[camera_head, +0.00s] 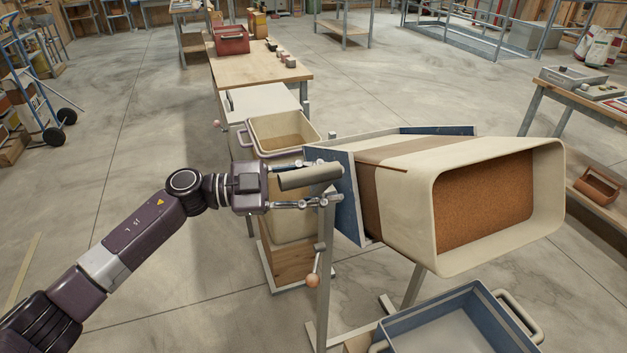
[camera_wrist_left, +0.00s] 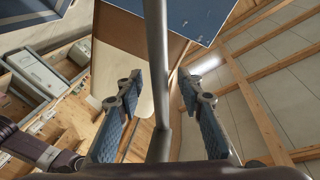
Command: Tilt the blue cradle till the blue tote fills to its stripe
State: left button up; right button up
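The blue cradle (camera_head: 348,195) holds a cream bin (camera_head: 455,195) that lies with its open mouth facing right. Brown grainy feed (camera_head: 485,200) shows inside the mouth. The blue tote (camera_head: 440,318) stands low in front, below the bin's mouth; its visible floor is bare and grey, and its lower part is cut off by the frame. My left gripper (camera_head: 310,185) is at the grey handle bar (camera_head: 308,178) on the cradle's left side. In the left wrist view the bar (camera_wrist_left: 158,70) passes between the open fingers (camera_wrist_left: 158,97), with gaps on both sides. My right gripper is not in view.
A cream container (camera_head: 283,130) with feed stands behind my left gripper. A wooden table (camera_head: 262,70) carries a red crate (camera_head: 231,40).

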pick_arm(q)
jog(key=shift+c, duration=0.6)
grip_shut()
